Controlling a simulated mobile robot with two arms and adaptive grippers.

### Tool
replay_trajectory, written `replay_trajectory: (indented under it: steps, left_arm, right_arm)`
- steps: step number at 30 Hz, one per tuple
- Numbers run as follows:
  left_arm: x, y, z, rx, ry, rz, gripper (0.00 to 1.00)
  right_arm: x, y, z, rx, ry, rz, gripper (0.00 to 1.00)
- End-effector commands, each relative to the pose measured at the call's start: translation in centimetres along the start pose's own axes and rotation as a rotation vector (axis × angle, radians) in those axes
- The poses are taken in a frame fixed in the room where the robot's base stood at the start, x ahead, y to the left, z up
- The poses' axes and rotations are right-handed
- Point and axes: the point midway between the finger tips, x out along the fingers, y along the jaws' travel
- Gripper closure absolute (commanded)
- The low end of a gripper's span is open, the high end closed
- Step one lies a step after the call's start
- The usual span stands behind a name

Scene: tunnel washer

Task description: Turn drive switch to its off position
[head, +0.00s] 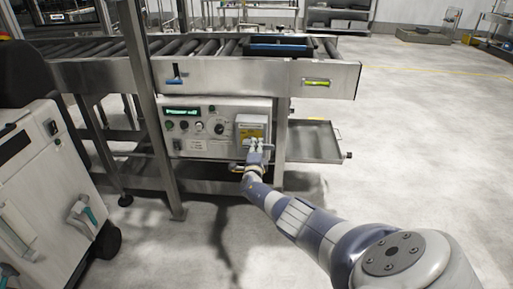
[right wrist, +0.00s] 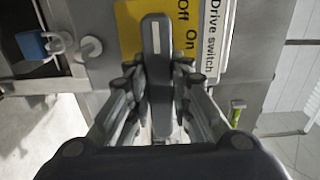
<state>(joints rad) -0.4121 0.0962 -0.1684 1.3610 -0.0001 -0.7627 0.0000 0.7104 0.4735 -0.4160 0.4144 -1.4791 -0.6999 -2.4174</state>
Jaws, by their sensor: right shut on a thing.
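The drive switch (right wrist: 156,40) is a dark grey handle with a pale stripe, seen close in the right wrist view. It lies over a yellow plate (right wrist: 128,22) marked "Off" and "On", beside a white "Drive switch" label (right wrist: 212,40). I cannot tell which mark the handle points to. My right gripper (right wrist: 157,85) is shut on the handle, with a finger on each side. My left gripper is out of view.
The control panel (head: 190,149) has a green display (head: 182,111) and several knobs left of the switch box. A roller conveyor (head: 240,76) runs above it. A metal tray (head: 313,142) juts out right. A white cart (head: 35,185) stands left.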

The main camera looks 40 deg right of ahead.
Motion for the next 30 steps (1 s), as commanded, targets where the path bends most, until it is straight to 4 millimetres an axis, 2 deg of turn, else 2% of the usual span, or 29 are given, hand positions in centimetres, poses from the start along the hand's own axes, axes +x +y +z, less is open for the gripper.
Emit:
replay_trajectory:
  steps: [8, 9, 11, 23, 30]
  left_arm:
    - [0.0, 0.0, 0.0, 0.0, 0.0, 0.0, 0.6]
    - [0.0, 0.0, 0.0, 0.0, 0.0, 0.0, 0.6]
    - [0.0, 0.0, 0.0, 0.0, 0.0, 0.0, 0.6]
    - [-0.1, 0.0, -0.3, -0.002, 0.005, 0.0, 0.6]
    - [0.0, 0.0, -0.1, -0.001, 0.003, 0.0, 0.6]
  right_arm:
    - [0.1, -0.2, 0.1, -0.006, -0.002, -0.003, 1.0]
    - [0.1, -0.2, 0.1, -0.006, -0.002, -0.003, 0.71]
    - [0.1, -0.1, 0.1, -0.005, -0.001, -0.003, 0.6]
    - [-0.1, 0.0, 0.1, -0.002, -0.001, -0.001, 0.6]
    - [-1.2, 0.2, 0.2, 0.0, -0.004, -0.001, 0.6]
